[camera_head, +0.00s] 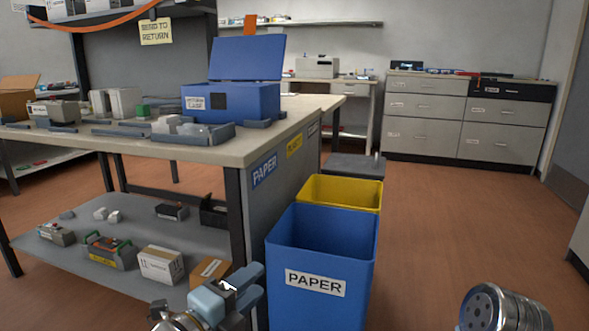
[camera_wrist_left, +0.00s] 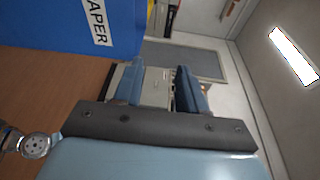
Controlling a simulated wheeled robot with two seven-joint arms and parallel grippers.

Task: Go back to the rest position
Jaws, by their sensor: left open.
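My left gripper (camera_head: 243,287) is low in the head view, at the left of the blue PAPER bin (camera_head: 318,262). Its two blue fingers are apart with nothing between them. In the left wrist view the left gripper (camera_wrist_left: 161,88) is open and empty, with the blue bin (camera_wrist_left: 60,25) at upper left. Part of my right arm, a metal cylinder, shows at the bottom right of the head view. The right gripper's fingers are not visible.
A workbench (camera_head: 215,150) stands at left, with a blue open-lidded box (camera_head: 235,102) on top and boxes on its lower shelf (camera_head: 130,235). A yellow bin (camera_head: 340,190) is behind the blue one. Drawer cabinets (camera_head: 420,108) stand at the back. The floor (camera_head: 440,220) right of the bins is clear.

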